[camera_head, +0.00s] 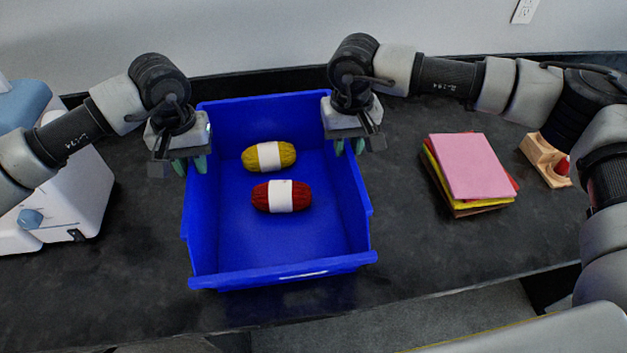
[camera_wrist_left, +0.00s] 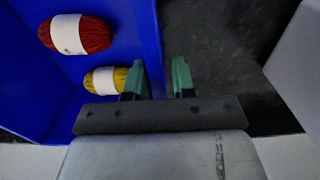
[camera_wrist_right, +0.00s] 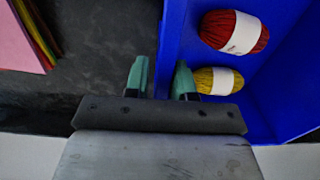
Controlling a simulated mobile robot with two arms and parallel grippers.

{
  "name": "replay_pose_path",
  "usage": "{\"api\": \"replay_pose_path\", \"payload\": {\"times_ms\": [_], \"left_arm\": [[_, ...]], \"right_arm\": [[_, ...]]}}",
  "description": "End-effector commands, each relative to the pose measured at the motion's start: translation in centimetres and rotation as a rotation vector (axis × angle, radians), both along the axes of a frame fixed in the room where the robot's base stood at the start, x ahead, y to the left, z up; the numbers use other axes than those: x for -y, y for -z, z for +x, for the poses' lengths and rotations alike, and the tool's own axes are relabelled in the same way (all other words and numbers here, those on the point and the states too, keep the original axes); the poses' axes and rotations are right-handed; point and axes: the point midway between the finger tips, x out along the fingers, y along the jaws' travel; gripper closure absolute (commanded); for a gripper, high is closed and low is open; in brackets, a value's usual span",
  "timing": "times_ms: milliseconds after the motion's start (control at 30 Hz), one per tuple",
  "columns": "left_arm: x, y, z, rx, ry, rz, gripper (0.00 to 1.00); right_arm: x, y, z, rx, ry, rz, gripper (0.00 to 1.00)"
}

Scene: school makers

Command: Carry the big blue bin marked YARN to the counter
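The big blue bin (camera_head: 282,269) stands upright on a dark countertop (camera_head: 120,290). It holds a yellow yarn skein (camera_head: 252,158) and a red yarn skein (camera_head: 262,197), each with a white band. No YARN marking can be read from here. My left gripper (camera_head: 190,166) is at the bin's left wall, its green fingers open on either side of the wall, as the left wrist view (camera_wrist_left: 158,80) shows. My right gripper (camera_head: 349,147) is at the right wall, fingers open with the wall between them in the right wrist view (camera_wrist_right: 160,80).
A stack of pink, yellow and red sheets (camera_head: 470,168) lies right of the bin. A small wooden holder (camera_head: 545,160) with a red item is farther right. A white and blue machine (camera_head: 75,190) stands at the left. A wall runs behind; the countertop's front edge is near.

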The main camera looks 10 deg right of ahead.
Motion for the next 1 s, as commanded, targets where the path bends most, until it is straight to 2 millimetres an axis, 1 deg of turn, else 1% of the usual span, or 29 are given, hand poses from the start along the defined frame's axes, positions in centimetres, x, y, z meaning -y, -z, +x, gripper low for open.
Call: {"api": "replay_pose_path", "payload": {"times_ms": [33, 100, 367, 467, 567, 800, 900, 1000], "left_arm": [[0.1, -0.1, 0.0, 0.0, 0.001, -0.001, 0.68], [0.1, -0.1, 0.0, 0.001, 0.002, -0.002, 0.61], [0.2, -0.3, 0.0, 0.002, 0.004, -0.005, 0.61], [0.2, -1.0, 0.0, 0.004, 0.004, -0.006, 0.61], [0.2, -2.6, 0.0, 0.005, 0.004, -0.006, 0.61], [0.3, -7.7, 0.0, 0.005, 0.004, -0.006, 0.61], [0.3, -9.6, 0.0, 0.004, 0.005, -0.005, 0.61], [0.2, -10.9, 0.0, 0.003, 0.003, -0.005, 0.61]], "right_arm": [[-0.1, -0.1, 0.0, 0.0, -0.001, 0.001, 0.68], [-0.1, -0.1, 0.0, 0.0, -0.002, 0.002, 0.61], [-0.2, -0.1, -0.1, 0.0, -0.005, 0.005, 0.61], [-0.3, -0.1, -0.1, 0.0, -0.006, 0.005, 0.61], [-0.3, -0.2, -0.1, 0.0, -0.006, 0.006, 0.61], [-0.3, -0.1, -0.1, 0.0, -0.006, 0.006, 0.61], [-0.3, -0.1, -0.1, 0.0, -0.006, 0.006, 0.61], [-0.3, -0.1, -0.1, 0.0, -0.006, 0.006, 0.61]]}}
